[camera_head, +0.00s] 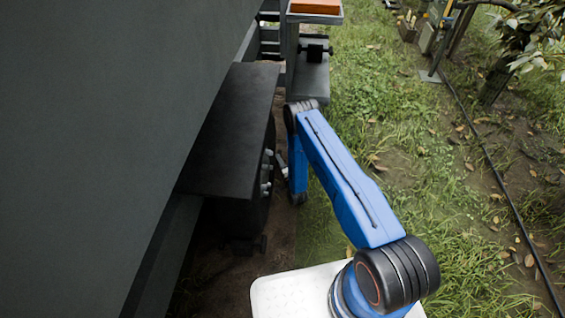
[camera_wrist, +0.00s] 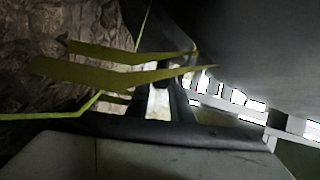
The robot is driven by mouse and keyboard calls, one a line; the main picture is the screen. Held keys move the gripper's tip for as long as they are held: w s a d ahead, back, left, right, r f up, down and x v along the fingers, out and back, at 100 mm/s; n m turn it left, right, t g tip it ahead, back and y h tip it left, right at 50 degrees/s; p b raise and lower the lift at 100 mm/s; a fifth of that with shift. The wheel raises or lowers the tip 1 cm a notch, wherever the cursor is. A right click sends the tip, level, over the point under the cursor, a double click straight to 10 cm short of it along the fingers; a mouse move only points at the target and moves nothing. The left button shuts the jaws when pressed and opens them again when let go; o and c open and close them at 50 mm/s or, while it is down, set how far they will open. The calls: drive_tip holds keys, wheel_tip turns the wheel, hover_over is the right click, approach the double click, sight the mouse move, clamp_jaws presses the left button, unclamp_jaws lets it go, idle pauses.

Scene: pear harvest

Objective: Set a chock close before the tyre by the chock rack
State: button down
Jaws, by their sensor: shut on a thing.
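The tyre (camera_head: 249,218) stands on bare soil under a black fender, with pale wheel nuts on its side facing the grass. The chock rack (camera_head: 309,82) is beyond it, a grey stand with a dark chock (camera_head: 316,51) on its shelf. My arm reaches forward and bends down beside the tyre. In the wrist view my gripper (camera_wrist: 165,100) shows as dark parts near the middle, shut on what I take to be a chock. The held piece is dark and not clearly outlined. The gap between it and the tyre cannot be judged.
A dark grey vehicle wall (camera_head: 90,130) fills the left, and the fender (camera_head: 232,125) overhangs the tyre. An orange block (camera_head: 315,6) tops the stand. Grass (camera_head: 400,130) lies open to the right, with a dark hose (camera_head: 490,160) and a tree (camera_head: 495,80).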

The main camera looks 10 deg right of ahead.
drive_tip(key=shift+a+f, duration=0.1)
drive_tip(key=shift+a, duration=0.1)
drive_tip(key=c, duration=1.5)
unclamp_jaws()
drive_tip(key=shift+s, duration=0.1)
drive_tip(key=s+d, duration=0.1)
drive_tip(key=s, duration=0.4)
drive_tip(key=s+d, duration=0.1)
drive_tip(key=s, duration=0.5)
drive_tip(key=s+d+r, duration=0.1)
drive_tip(key=s, duration=0.5)
drive_tip(key=shift+r, duration=0.1)
